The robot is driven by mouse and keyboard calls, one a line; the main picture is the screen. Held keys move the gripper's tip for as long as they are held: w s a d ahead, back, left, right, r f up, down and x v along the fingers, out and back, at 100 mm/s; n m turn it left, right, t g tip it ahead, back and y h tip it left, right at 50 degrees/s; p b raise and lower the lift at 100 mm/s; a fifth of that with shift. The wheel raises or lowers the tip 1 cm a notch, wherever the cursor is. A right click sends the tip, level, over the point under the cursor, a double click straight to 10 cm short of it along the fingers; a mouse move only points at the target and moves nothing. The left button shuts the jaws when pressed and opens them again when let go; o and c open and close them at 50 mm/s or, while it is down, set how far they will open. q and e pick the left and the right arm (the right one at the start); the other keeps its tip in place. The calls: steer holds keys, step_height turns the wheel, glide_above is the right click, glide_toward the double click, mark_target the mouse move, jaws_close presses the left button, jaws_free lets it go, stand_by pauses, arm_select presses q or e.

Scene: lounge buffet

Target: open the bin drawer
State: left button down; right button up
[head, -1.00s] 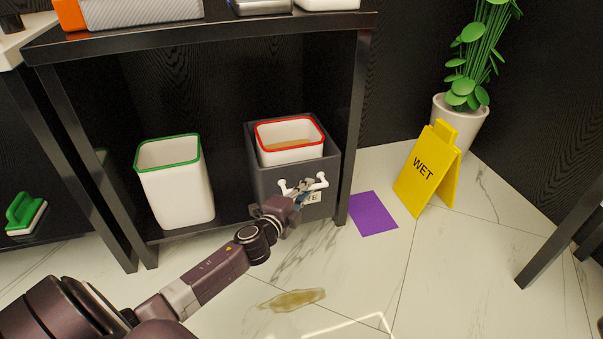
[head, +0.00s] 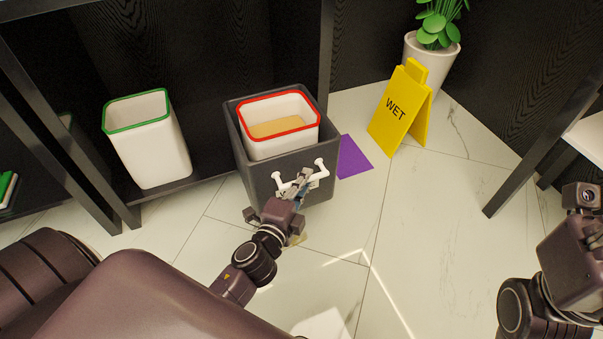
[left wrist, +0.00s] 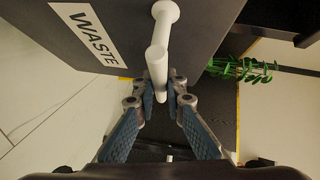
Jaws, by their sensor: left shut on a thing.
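The bin drawer (head: 262,172) is a dark grey box, pulled out past the front of the black shelf. A white bin (head: 280,138) with a red rim stands in it, with something tan inside. The drawer's white bar handle (head: 321,172) is on its front, and it also shows in the left wrist view (left wrist: 157,60) beside the WASTE label (left wrist: 86,27). My left gripper (head: 298,182) is shut on the handle and hides part of it. My right arm shows at the right edge, but its fingers are out of the picture.
A white bin with a green rim (head: 149,145) stands on the low shelf to the left. A purple mat (head: 352,158) lies right beside the drawer. A yellow WET sign (head: 396,112) and a potted plant (head: 430,60) stand behind. The marble floor in front is mostly clear.

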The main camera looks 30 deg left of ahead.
stand_by(0.3)
arm_select(q)
steer(key=c, duration=2)
jaws_free()
steer(key=shift+s, duration=0.1)
steer(key=s, duration=0.4)
steer(key=s+r, duration=0.1)
steer(key=s, duration=0.2)
steer(key=s+d, duration=0.1)
steer(key=s, duration=0.3)
steer(key=shift+s+r, duration=0.35)
